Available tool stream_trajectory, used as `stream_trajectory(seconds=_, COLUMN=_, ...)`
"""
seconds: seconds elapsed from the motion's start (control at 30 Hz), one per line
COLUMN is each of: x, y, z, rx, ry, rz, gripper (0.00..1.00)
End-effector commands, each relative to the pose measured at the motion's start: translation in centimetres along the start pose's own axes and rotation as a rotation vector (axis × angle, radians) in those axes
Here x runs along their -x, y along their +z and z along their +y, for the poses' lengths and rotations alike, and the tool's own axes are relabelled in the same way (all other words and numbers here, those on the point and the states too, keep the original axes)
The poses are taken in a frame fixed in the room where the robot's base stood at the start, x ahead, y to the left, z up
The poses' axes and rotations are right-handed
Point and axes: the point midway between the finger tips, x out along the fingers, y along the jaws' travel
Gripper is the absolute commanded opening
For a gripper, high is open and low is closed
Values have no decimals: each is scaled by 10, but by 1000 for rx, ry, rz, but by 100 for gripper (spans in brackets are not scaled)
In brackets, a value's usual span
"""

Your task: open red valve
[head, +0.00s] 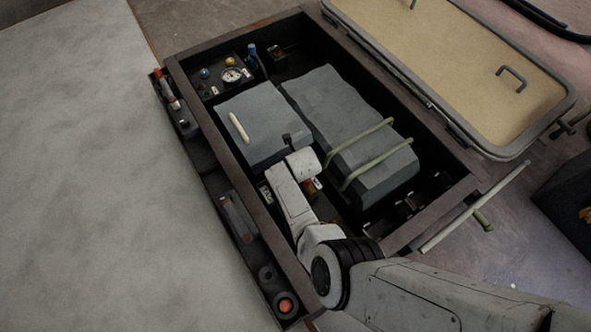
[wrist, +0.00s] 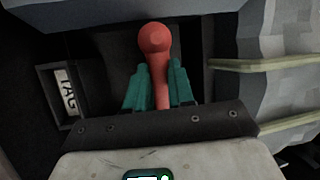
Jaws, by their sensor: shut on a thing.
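The red valve (wrist: 153,40) shows in the wrist view as a rounded red knob on a red lever, near the middle. My gripper (wrist: 159,72) has teal fingers, one on each side of the red lever, and is shut on it. The lower part of the valve is hidden behind the gripper's dark mount. In the head view my arm reaches into the open compartment, and only a bit of red (head: 311,185) shows beside my wrist; the fingers are hidden there.
Grey block-shaped units (head: 255,122) fill much of the compartment, with pale green rails (head: 362,140) over the right one. A gauge (head: 232,75) sits at the far left. A label reading TAG (wrist: 68,90) is left of the valve. The hatch lid (head: 460,70) lies open at the right.

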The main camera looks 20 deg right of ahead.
Motion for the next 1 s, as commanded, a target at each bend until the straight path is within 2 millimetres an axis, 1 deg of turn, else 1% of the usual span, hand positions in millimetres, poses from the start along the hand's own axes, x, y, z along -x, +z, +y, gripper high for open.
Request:
stream_trajectory(seconds=0.2, x=-2, y=-2, z=-2, rx=-48, ry=-18, rz=14, gripper=0)
stream_trajectory(seconds=0.7, x=-1, y=-3, z=-3, rx=-64, ry=-23, rz=18, gripper=0)
stream_trajectory(seconds=0.73, x=-1, y=-3, z=-3, rx=-64, ry=-23, rz=18, gripper=25)
stream_trajectory(seconds=0.9, x=-1, y=-2, z=-3, rx=-62, ry=-24, rz=16, gripper=41)
stream_trajectory(seconds=1.0, x=-1, y=-1, z=-3, rx=-61, ry=-24, rz=15, gripper=48)
